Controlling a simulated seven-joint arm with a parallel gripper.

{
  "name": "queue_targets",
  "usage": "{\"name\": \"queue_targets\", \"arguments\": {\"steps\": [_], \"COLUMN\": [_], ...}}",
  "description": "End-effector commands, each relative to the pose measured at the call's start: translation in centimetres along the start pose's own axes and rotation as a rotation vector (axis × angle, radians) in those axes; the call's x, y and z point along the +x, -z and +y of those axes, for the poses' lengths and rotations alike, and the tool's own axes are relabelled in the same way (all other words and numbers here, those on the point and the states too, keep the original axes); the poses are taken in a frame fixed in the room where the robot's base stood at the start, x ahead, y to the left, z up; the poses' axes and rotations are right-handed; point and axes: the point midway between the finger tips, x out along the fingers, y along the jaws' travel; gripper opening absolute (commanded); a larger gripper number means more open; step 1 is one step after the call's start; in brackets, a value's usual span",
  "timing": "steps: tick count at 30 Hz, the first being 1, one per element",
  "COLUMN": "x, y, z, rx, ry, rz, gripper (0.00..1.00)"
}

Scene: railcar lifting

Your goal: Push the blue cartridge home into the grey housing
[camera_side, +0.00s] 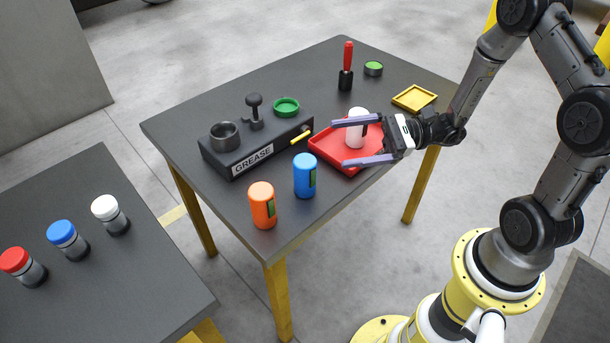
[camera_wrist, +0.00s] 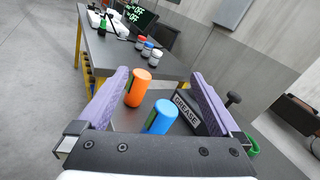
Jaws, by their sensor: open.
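The blue cartridge (camera_side: 305,178) stands upright on the dark table, apart from the housing, in front of its right end in the side view. It also shows in the wrist view (camera_wrist: 160,117), between the fingers in the picture. The dark grey housing (camera_side: 220,160) carries a GREASE label, a round open cup, a black knob and a yellow nozzle. Its labelled face shows in the wrist view (camera_wrist: 187,108), partly hidden by the right finger. My gripper (camera_side: 339,143) is open and empty, its purple fingers spread over the red tray and pointing toward the cartridges.
An orange cartridge (camera_side: 262,206) stands close left of the blue one. The red tray (camera_side: 325,150) holds a white cylinder (camera_side: 356,130). Another table (camera_side: 120,270) has several capped jars.

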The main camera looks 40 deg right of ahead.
Motion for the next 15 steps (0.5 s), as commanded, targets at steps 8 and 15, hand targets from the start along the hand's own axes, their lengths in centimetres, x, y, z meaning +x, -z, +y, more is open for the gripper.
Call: {"name": "queue_targets", "arguments": {"steps": [8, 15], "x": [-4.8, -3.9], "y": [8.5, 8.8], "z": [1.2, 0.6], "rx": [0.309, 0.312], "ry": [0.265, 0.279], "rz": [0.042, 0.046], "gripper": [1.00, 1.00]}}
